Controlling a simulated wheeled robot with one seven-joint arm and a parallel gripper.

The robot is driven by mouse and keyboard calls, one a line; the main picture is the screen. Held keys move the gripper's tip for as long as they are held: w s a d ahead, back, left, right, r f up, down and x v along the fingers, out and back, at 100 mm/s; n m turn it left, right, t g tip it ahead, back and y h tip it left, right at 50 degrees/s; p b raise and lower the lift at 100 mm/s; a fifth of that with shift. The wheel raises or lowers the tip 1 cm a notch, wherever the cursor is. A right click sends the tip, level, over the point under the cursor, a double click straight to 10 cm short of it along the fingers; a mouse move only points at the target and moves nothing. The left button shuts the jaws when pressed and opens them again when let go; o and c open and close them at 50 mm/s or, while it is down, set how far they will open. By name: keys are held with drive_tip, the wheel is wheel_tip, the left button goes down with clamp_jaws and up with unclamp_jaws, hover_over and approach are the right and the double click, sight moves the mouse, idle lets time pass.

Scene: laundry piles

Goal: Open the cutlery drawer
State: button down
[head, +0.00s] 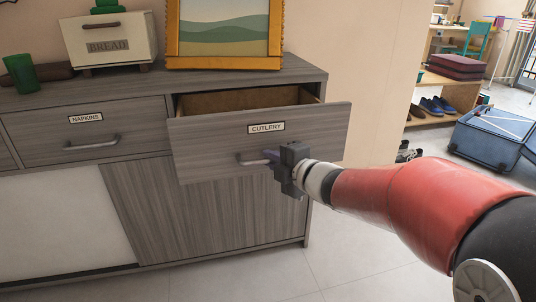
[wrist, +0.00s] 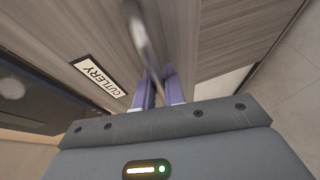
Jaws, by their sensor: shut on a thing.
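The cutlery drawer (head: 215,138), grey wood with a white CUTLERY label (head: 266,128), stands pulled partly out of the sideboard. Its brown inside shows at the top; the part I see looks empty. My gripper (head: 270,157) is shut on the drawer's metal handle (head: 250,160), near the handle's right end. In the wrist view the purple fingers (wrist: 160,88) meet at the handle bar (wrist: 142,35), with the label (wrist: 102,76) to their left. The right part of the handle is hidden by my gripper.
The napkins drawer (head: 40,136) beside it is shut. A bread box (head: 110,42), a framed picture (head: 225,30) and a green cup (head: 20,74) stand on the sideboard top. The floor (head: 350,250) in front is clear. A blue suitcase (head: 490,138) lies at the right.

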drive_tip(key=shift+s+d, duration=0.2)
drive_tip(key=shift+s, duration=0.45)
drive_tip(key=shift+s+d, duration=0.2)
drive_tip(key=shift+s, duration=0.45)
drive_tip(key=c, duration=1.7)
unclamp_jaws()
drive_tip(key=shift+c, duration=0.2)
drive_tip(key=shift+d, duration=0.1)
drive_tip(key=p+v, duration=0.1)
drive_tip(key=v, duration=0.6)
drive_tip(key=shift+s+d, duration=0.2)
drive_tip(key=shift+s, duration=0.1)
